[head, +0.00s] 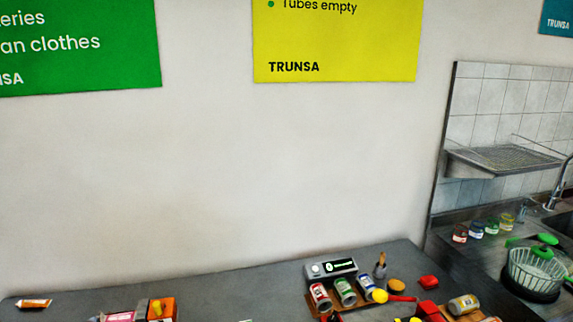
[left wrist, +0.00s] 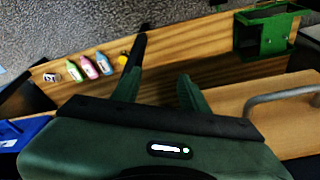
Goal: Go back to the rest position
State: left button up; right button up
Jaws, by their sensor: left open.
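My left gripper (left wrist: 160,90) shows in the left wrist view with its two dark green fingers spread apart. It is open and nothing is between the fingers. Past it lies a wooden surface (left wrist: 215,55). Neither gripper shows in the head view, and my right gripper is in no view.
A sink area with a dish rack (head: 537,272) is at right. The wrist view shows small bottles (left wrist: 89,68) and a green holder (left wrist: 268,32).

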pick_arm(q)
jog(key=s+a+f+g+b, duration=0.15)
jog(key=s+f, duration=0.25)
jog(key=f, duration=0.7)
jog(key=s+f+t+b, duration=0.15)
jog(key=s+f, duration=0.25)
jog(key=f, duration=0.6)
jog(key=s+a+f+g+b, duration=0.1)
jog(key=s+a+f+b, duration=0.1)
jog(key=s+f, duration=0.8)
jog(key=shift+s+f+g+b, duration=0.25)
jog(key=shift+s+g+b, duration=0.2)
jog(key=shift+s, duration=0.35)
